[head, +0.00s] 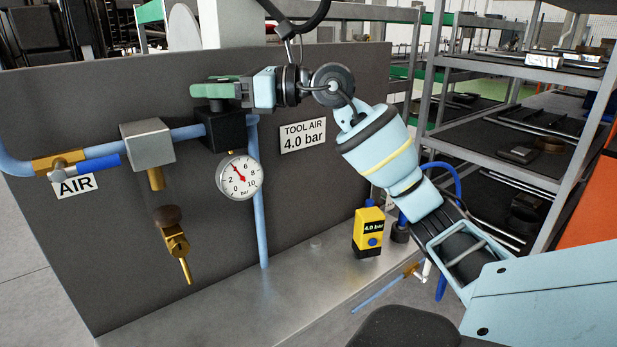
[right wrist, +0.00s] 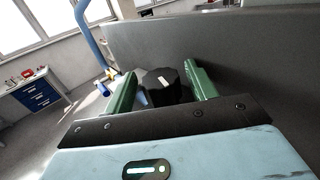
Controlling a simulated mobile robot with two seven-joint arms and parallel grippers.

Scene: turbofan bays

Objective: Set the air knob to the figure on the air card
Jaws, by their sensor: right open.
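The air knob (head: 222,130) is a black knob on the blue air pipe in the head view. In the right wrist view the knob (right wrist: 163,88) has a pale mark on top. My right gripper (head: 212,90) has green fingers and is open at the knob's top. The air card (head: 303,136) reads TOOL AIR 4.0 bar. The gauge (head: 239,178) below the knob has a red needle between 2 and 6. My left gripper is not in view.
A blue-handled valve (head: 95,166) and an AIR label (head: 75,186) are at the left. A metal block (head: 147,143) sits on the pipe beside the knob. A yellow device (head: 369,231) showing 4.0 bar stands on the metal ledge (head: 290,280). Shelving (head: 500,130) stands at the right.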

